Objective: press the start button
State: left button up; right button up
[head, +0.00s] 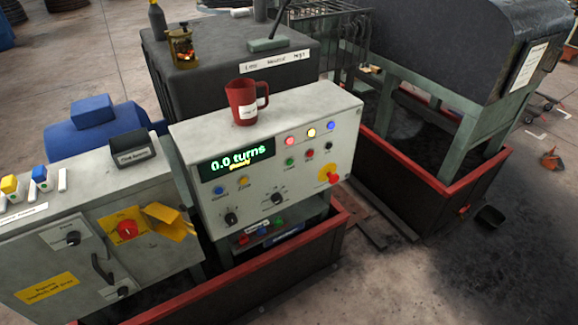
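The control panel (270,190) is a grey box with a lit green display (237,161) that reads "0.0 turns" with a smaller yellow word, apparently "Ready". A small green button (290,162) sits right of the display, with a label below it too small to read. Beside it are a red button (310,153) and a black one (329,145). A lower box under the panel carries red (244,239), blue (262,232) and green (279,220) buttons. I cannot tell by label which green button is start. Neither gripper is in view.
A red emergency knob on yellow (329,176) is at the panel's right. Lit red, yellow and blue lamps line its top. A red jug (242,101) stands on the panel. A grey cabinet (60,250) with a red rotary switch (127,229) stands left. Red-rimmed bins surround the machine.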

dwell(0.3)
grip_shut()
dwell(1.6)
